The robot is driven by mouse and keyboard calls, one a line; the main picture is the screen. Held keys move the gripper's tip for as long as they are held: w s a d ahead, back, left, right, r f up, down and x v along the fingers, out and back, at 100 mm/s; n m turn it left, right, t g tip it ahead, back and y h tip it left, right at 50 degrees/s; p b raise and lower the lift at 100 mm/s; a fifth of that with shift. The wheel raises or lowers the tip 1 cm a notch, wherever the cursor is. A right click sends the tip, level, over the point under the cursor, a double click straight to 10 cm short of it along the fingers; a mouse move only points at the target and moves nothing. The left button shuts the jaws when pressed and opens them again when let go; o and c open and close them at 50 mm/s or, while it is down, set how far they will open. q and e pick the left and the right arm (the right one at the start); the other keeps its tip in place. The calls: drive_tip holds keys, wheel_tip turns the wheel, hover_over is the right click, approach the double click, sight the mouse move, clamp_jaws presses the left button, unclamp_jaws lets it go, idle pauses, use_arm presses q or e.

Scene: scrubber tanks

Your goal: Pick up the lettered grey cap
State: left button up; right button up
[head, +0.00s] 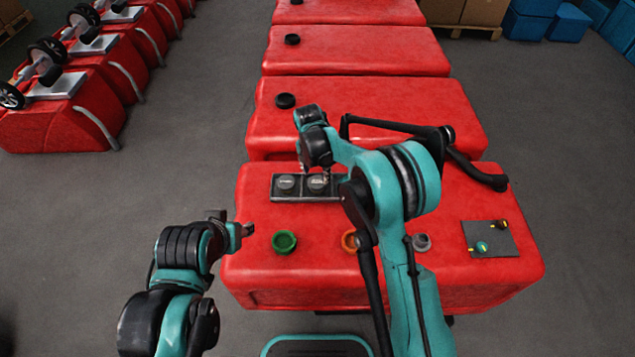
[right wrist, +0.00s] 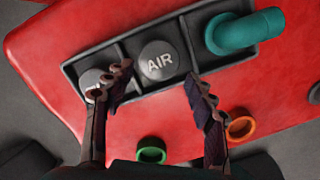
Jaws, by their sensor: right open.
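A round grey cap lettered "AIR" (right wrist: 157,62) sits in the middle compartment of a dark tray (right wrist: 139,98) on the red tank. It also shows in the head view (head: 317,184). A second grey cap (right wrist: 92,80) with partly covered lettering sits in the left compartment; it shows too in the head view (head: 286,183). My right gripper (right wrist: 158,77) is open and empty, its fingers on either side of the AIR cap in the right wrist view, apart from it. Its left finger covers part of the second cap. My left gripper (head: 240,229) is by the tank's left edge; its opening is unclear.
A teal elbow piece (right wrist: 245,30) is in the tray's right compartment. A green ring (head: 284,242), an orange ring (head: 349,241) and a grey fitting (head: 421,242) are nearer me. A panel with knobs (head: 490,239) lies at right. More red tanks (head: 365,110) stand behind.

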sight(317, 182)
drive_tip(key=f, duration=0.2)
drive_tip(key=f+b, duration=0.1)
drive_tip(key=f, duration=0.1)
drive_tip(key=w+f+b, duration=0.1)
drive_tip(key=f, duration=0.1)
drive_tip(key=shift+d+f, duration=0.25)
drive_tip(key=shift+f, duration=0.05)
drive_tip(key=shift+r, duration=0.1)
drive_tip(key=shift+c, duration=0.9)
drive_tip(key=c, duration=0.4)
